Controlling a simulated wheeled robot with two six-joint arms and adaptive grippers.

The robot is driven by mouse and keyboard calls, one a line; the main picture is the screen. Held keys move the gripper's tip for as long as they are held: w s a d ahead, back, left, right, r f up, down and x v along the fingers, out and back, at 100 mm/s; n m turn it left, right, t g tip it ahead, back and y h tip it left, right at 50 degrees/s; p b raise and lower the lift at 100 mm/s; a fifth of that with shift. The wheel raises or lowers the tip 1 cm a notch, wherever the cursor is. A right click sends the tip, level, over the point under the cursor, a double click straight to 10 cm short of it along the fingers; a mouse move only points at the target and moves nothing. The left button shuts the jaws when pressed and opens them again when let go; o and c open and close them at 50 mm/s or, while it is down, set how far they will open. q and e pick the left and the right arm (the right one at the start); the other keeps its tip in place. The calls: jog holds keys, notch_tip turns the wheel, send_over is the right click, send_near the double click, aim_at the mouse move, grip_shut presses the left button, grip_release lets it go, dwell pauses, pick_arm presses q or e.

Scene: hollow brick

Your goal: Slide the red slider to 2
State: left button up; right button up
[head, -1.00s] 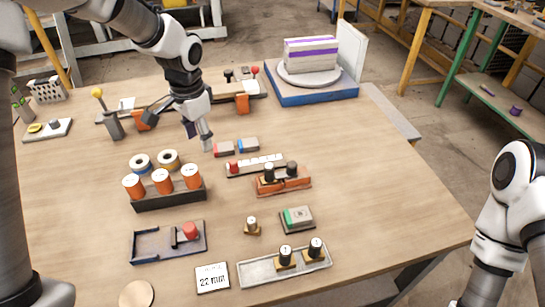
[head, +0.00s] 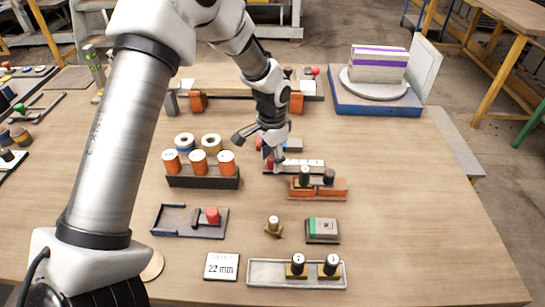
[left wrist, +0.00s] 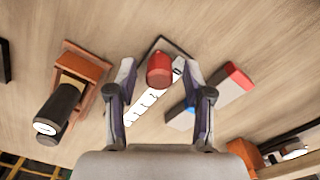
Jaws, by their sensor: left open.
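The red slider (left wrist: 160,70) is a round red knob at one end of the strip. In the head view my gripper mostly hides it. My left gripper (head: 254,149) is open and points down over that end. In the left wrist view its fingertips (left wrist: 160,71) stand apart on either side of the knob, with visible gaps. The marks are too small to read. My right gripper is not in view.
A rack of orange cylinders (head: 203,178) is at left.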

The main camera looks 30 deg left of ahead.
aim_at(290, 167)
pick_arm(q)
grip_shut()
jog(key=w+d, duration=0.1)
jog(key=d+p, duration=0.1)
jog(key=w+d, duration=0.1)
jog(key=d, duration=0.1)
jog(key=shift+w+d+r+p, duration=0.1)
jog(key=shift+w+r+p, duration=0.05)
jog(key=shift+w+p, duration=0.2)
jog(key=shift+d, duration=0.15)
grip_release()
notch_tip(290, 167, up, 12)
dwell(0.4)
